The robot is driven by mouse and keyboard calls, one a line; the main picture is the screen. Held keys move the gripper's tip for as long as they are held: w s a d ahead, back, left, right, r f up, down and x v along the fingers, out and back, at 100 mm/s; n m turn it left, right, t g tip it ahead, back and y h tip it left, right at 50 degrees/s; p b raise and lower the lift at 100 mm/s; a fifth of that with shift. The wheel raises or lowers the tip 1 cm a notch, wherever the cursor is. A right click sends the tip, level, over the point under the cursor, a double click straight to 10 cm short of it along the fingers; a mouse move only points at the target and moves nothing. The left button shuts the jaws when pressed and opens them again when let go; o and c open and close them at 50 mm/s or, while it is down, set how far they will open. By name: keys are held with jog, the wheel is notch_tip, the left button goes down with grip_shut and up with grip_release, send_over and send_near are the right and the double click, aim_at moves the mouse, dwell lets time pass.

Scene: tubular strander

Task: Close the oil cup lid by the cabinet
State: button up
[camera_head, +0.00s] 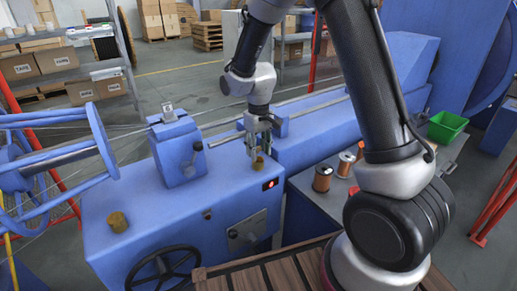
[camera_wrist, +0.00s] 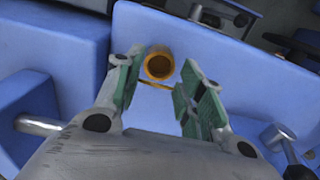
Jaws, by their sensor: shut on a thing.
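The brass oil cup (camera_wrist: 159,63) stands open on the blue cabinet top; its round dark mouth shows in the wrist view. Its thin lid (camera_wrist: 154,86) shows edge-on in front of the mouth, raised off it, between my fingers. My gripper (camera_wrist: 161,80) has its green pads on either side of the lid and is shut on it. In the head view, my gripper (camera_head: 258,145) points down at the cup (camera_head: 258,163) near the cabinet's right end. The fingers partly hide the lid there.
A second brass cup (camera_head: 118,222) sits at the cabinet's front left. A blue block (camera_head: 175,150) with a metal knob stands left of my gripper. A handwheel (camera_head: 163,268) is on the cabinet front. Copper spools (camera_head: 322,178) stand on the grey bench to the right.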

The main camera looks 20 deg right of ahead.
jog(key=t, duration=0.1)
jog(key=s+t, duration=0.1)
jog(key=shift+s+d+f+t+y, duration=0.1)
jog(key=shift+d+f+t+y, duration=0.1)
jog(key=shift+f+t+y, duration=0.15)
jog(key=shift+s+f+t+y, duration=0.15)
jog(key=shift+f+t+y, duration=0.2)
jog(key=shift+t, duration=0.5)
jog(key=o, duration=1)
jog(key=shift+r, duration=0.1)
jog(key=v, duration=1.2)
jog(key=shift+d, duration=0.1)
